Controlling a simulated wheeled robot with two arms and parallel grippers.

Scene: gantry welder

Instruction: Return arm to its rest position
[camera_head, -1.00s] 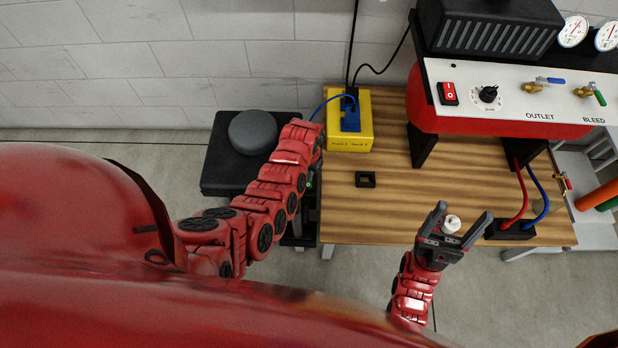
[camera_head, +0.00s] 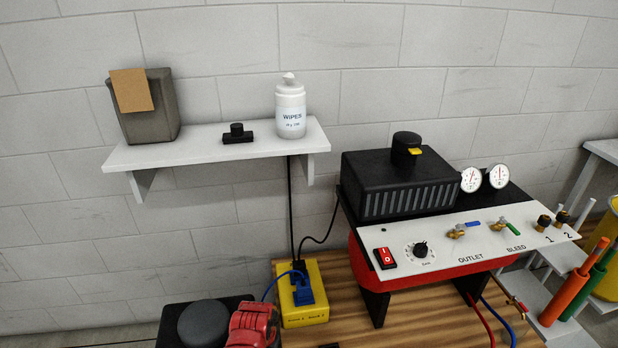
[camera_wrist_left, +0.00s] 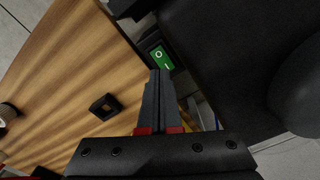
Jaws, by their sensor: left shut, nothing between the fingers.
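Part of my red left arm shows at the bottom of the head view, beside the yellow outlet box (camera_head: 305,312). Its gripper is hidden or out of frame there. In the left wrist view my left gripper (camera_wrist_left: 158,74) is shut and empty. Its fingertips appear right by a green rocker switch (camera_wrist_left: 161,57) at the wooden table's edge; I cannot tell whether they touch. My right arm and gripper are out of view.
A black stool (camera_head: 205,322) stands left of the outlet box. The gauge panel unit (camera_head: 440,257) sits at the right. A wall shelf (camera_head: 200,152) holds a wipes bottle (camera_head: 291,112) and a grey bin (camera_head: 150,115).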

